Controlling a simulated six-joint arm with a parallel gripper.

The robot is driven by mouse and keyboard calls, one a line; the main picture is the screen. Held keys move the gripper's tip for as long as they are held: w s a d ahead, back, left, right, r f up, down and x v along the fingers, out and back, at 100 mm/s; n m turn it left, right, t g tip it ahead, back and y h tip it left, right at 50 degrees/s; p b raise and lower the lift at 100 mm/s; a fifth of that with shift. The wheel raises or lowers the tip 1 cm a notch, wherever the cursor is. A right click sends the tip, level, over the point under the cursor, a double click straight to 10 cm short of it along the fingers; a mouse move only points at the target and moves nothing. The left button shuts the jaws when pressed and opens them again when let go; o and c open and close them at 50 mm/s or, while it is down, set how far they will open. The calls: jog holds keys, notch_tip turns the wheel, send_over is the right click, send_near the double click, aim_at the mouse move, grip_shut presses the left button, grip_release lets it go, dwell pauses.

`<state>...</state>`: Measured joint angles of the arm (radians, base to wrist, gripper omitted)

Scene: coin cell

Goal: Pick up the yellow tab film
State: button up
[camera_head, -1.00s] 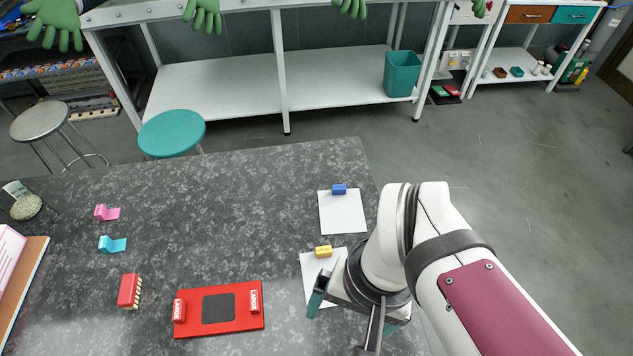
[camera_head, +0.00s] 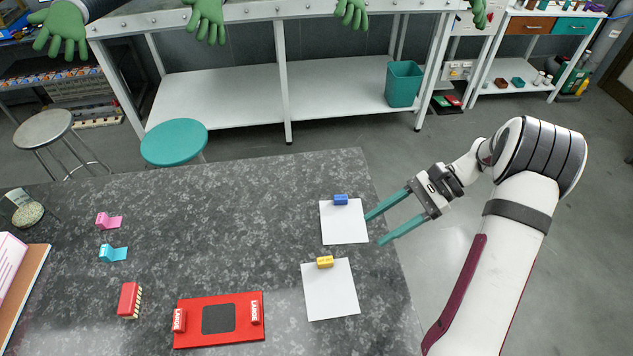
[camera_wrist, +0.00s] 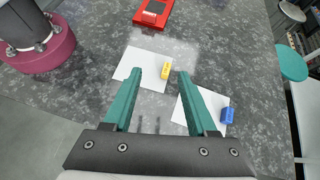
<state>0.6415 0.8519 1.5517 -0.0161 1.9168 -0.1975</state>
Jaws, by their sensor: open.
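The yellow tab film is a white sheet (camera_head: 331,292) lying flat on the counter with a yellow tab (camera_head: 325,262) at its upper edge. In the wrist view its sheet (camera_wrist: 144,68) and yellow tab (camera_wrist: 165,71) show beyond my fingers. A second white sheet (camera_head: 343,224) with a blue tab (camera_head: 341,199) lies just behind it. My gripper (camera_head: 374,230) is open and empty beside the right edge of the blue-tab sheet, near the counter's edge. In the wrist view my gripper's fingertips (camera_wrist: 175,70) appear near the yellow tab, with an empty gap between them.
A red block (camera_head: 130,300), a cyan piece (camera_head: 113,253) and a pink piece (camera_head: 108,221) stand further left. The dark speckled counter (camera_head: 230,230) is clear in the middle.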

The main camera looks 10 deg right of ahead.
aim_at(326, 260)
jog(key=d+f+m, duration=0.1)
jog(key=f, duration=0.1)
jog(key=d+f+t+y, duration=0.1)
jog(key=f, duration=0.1)
jog(key=d+f+m+t+y, duration=0.1)
jog(key=d+f, duration=0.1)
jog(key=f, duration=0.1)
jog(key=shift+w+m, duration=0.3)
jog(key=shift+w, duration=0.1)
jog(key=x, duration=1.5)
jog(key=shift+s+a+r, duration=0.3)
jog(key=shift+a, duration=0.05)
grip_shut()
